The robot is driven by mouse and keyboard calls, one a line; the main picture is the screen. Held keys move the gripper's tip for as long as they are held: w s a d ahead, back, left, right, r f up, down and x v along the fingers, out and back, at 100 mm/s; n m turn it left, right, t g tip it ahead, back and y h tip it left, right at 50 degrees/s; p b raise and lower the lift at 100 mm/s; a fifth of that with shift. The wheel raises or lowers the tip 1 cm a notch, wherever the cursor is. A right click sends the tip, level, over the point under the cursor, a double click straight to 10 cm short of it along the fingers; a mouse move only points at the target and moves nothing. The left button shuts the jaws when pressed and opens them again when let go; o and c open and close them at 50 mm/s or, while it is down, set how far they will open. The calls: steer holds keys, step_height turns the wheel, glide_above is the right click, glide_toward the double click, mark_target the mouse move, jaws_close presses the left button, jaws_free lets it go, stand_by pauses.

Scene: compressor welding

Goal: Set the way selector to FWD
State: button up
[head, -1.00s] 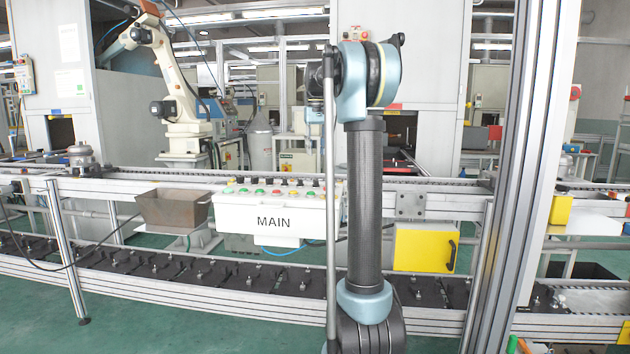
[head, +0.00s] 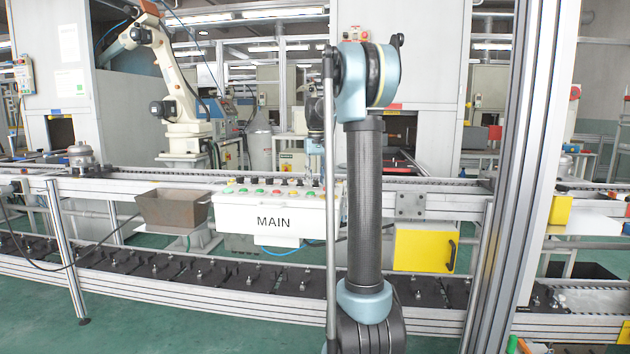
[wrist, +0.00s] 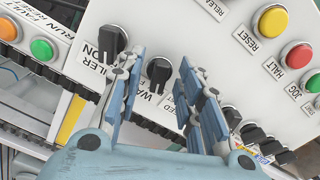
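My gripper (wrist: 160,60) is open in the wrist view, with one finger on each side of this knob and gaps visible between. In the head view the panel is the white MAIN box (head: 270,215); my gripper's fingers cannot be made out there.
Another black knob, the boiler selector (wrist: 112,42), sits close beside the left finger. More black knobs (wrist: 252,134) lie near the right finger. Reset (wrist: 270,21) and halt (wrist: 296,55) buttons are to the right. A brown bin (head: 173,208) stands left of the panel.

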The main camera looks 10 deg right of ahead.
jaws_close()
steer(key=shift+a, duration=0.1)
steer(key=m, duration=0.4)
steer(key=shift+w+a+m, duration=0.1)
steer(key=shift+a+m, duration=0.05)
steer(key=shift+m, duration=2.25)
